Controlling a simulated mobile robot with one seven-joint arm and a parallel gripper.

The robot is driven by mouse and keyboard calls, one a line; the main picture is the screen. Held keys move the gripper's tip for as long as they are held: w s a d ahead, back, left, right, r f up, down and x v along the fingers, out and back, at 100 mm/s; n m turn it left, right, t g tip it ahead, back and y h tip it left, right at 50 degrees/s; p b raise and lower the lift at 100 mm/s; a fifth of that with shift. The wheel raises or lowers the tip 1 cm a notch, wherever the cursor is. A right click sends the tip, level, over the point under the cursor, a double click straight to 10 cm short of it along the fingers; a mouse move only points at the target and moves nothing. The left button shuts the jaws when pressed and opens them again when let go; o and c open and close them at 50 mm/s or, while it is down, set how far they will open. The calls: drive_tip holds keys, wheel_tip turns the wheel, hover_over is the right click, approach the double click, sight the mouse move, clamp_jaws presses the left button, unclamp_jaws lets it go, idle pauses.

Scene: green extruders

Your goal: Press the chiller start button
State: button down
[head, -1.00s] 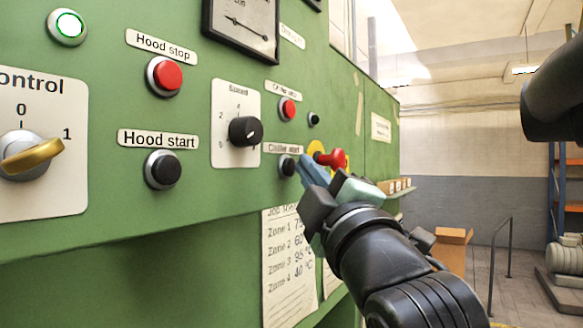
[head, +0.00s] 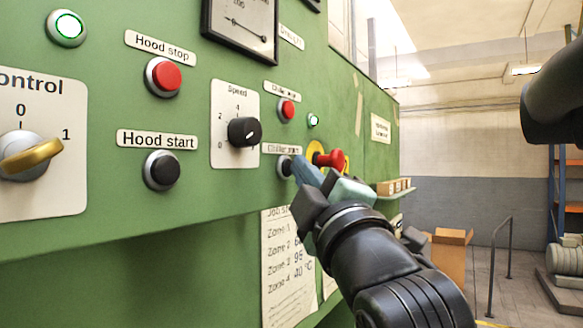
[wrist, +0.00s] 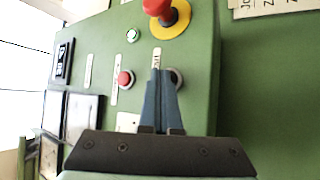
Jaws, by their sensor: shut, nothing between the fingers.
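The chiller start button (head: 286,165) is a dark round button in a silver ring, under its label (head: 282,149), low on the green panel. In the wrist view the button (wrist: 178,79) is partly covered by my fingers. My gripper (head: 298,163) is shut and empty, its blue fingertips together at the button, seemingly touching it. The fingertips also show in the wrist view (wrist: 160,74). The small lamp (head: 313,120) above right of the button glows green, as it does in the wrist view (wrist: 132,35). The red chiller stop button (head: 287,110) is above.
A red emergency knob on a yellow disc (head: 330,159) sticks out just right of my fingers. The speed dial (head: 244,131), hood start button (head: 162,170) and hood stop button (head: 164,76) are to the left. A paper sheet (head: 285,255) hangs below.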

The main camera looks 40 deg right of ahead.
drive_tip(key=shift+s, duration=0.1)
drive_tip(key=shift+s+d+b, duration=0.2)
drive_tip(key=shift+s+b, duration=0.15)
drive_tip(key=shift+s, duration=0.25)
drive_tip(key=shift+s+d+b, duration=0.25)
drive_tip(key=shift+s+d, duration=0.1)
drive_tip(key=shift+s, duration=0.45)
drive_tip(key=shift+s+d+b, duration=0.3)
drive_tip(key=shift+s, duration=0.45)
drive_tip(key=shift+s+d+b, duration=0.25)
drive_tip(key=shift+s+d, duration=0.1)
drive_tip(key=shift+s, duration=0.45)
